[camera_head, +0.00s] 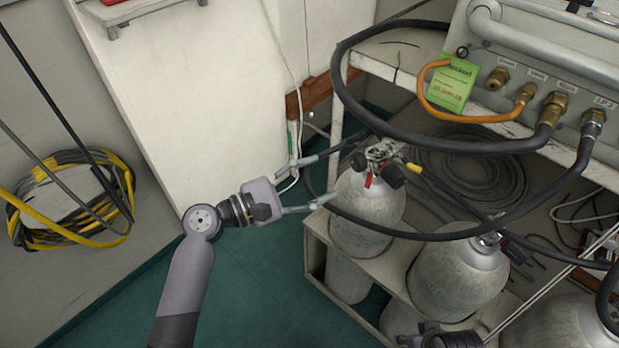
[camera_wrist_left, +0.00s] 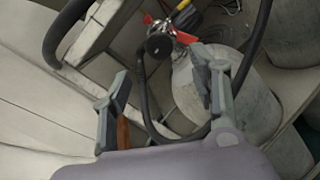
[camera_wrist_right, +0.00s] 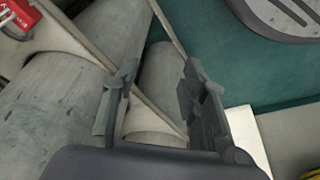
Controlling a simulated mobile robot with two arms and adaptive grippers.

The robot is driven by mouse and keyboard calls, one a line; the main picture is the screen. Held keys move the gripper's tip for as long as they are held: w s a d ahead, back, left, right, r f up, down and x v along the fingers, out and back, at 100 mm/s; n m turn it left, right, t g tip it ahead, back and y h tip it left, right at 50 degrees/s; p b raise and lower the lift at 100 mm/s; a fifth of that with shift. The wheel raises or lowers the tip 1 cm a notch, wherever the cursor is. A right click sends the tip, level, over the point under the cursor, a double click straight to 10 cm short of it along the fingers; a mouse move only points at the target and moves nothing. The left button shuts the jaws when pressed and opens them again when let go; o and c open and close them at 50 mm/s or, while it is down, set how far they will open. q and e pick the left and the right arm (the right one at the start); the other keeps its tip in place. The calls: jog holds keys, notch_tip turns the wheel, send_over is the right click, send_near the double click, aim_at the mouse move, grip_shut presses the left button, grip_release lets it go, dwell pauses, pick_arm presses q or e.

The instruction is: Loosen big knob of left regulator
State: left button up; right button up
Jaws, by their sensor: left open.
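The left regulator (camera_head: 380,154) sits on top of the left grey cylinder (camera_head: 368,215), with black knobs, a metal body and a red part. A round black knob (camera_wrist_left: 159,45) of it faces the camera in the left wrist view; I take it for the big knob. My left gripper (camera_head: 324,178) is open and empty, left of the regulator and apart from it. In the left wrist view the knob lies beyond the gap between the fingertips (camera_wrist_left: 160,72). My right gripper (camera_wrist_right: 160,75) is open, with nothing visible between its fingers, above grey cylinders.
More cylinders (camera_head: 458,275) stand in the pale rack to the right. Thick black hoses loop around the left regulator from the panel (camera_head: 560,60). A green tag (camera_head: 452,82) hangs on the panel. A white wall board (camera_head: 190,90) stands behind my left arm. Green floor is clear below.

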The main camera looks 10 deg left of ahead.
aim_at(354, 164)
pick_arm(q)
jog(key=shift+b+x, duration=0.45)
jog(key=shift+x, duration=2.3)
jog(key=shift+w+d, duration=0.2)
jog(key=shift+d, duration=0.05)
jog(key=shift+x, duration=1.35)
jog(key=shift+p+x, duration=0.3)
jog(key=shift+x, duration=0.45)
pick_arm(e)
jog(key=shift+r, duration=0.7)
jog(key=shift+f, duration=0.15)
